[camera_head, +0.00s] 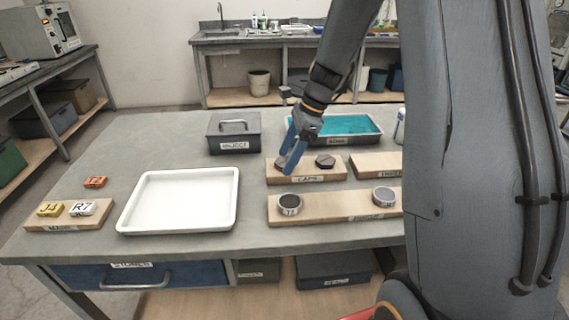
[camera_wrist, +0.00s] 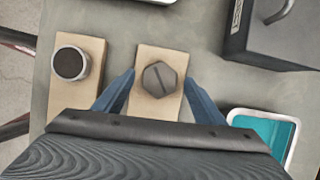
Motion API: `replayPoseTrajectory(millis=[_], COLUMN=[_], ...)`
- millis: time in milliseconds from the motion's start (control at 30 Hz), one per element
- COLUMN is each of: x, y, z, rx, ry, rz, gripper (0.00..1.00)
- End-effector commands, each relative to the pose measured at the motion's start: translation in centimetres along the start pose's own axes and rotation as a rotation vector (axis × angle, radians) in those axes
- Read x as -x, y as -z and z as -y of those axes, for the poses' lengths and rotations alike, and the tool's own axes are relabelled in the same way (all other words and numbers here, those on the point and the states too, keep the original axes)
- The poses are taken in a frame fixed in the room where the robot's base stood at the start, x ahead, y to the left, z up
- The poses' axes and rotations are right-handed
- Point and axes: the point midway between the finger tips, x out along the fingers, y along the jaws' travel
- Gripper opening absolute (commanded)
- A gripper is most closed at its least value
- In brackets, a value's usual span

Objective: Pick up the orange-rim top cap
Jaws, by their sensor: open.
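My gripper (camera_head: 287,166) reaches down over the left end of the wooden board labelled for caps (camera_head: 308,178). In the wrist view, its two blue fingers are apart, one on each side of a grey-brown hexagonal cap (camera_wrist: 159,79) with a slot across its top. The cap sits on the wooden board (camera_wrist: 154,107), with a gap to each finger. A second dark hexagonal cap (camera_head: 325,161) lies at the right of the same board in the head view. I cannot make out an orange rim on either cap.
A white tray (camera_head: 180,229) lies to the left, a grey lidded box (camera_head: 220,139) behind, and a teal-lined tray (camera_head: 375,138) behind right. Small labelled blocks (camera_head: 82,209) are at far left.

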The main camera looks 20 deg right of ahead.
Motion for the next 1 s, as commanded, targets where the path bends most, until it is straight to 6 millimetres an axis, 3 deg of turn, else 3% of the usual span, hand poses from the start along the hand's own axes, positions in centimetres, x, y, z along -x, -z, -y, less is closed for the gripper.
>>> replayPoseTrajectory(millis=[67,367,667,1000], x=[0.0,0.0,0.6,6.0], y=[0.0,0.0,-0.2,-2.5], z=[0.0,0.0,0.1,0.1], rx=[0.000,0.000,0.001,0.003], ry=[0.000,0.000,0.003,0.005], rz=[0.000,0.000,0.000,0.000], gripper=[0.61,0.11,0.11,0.11])
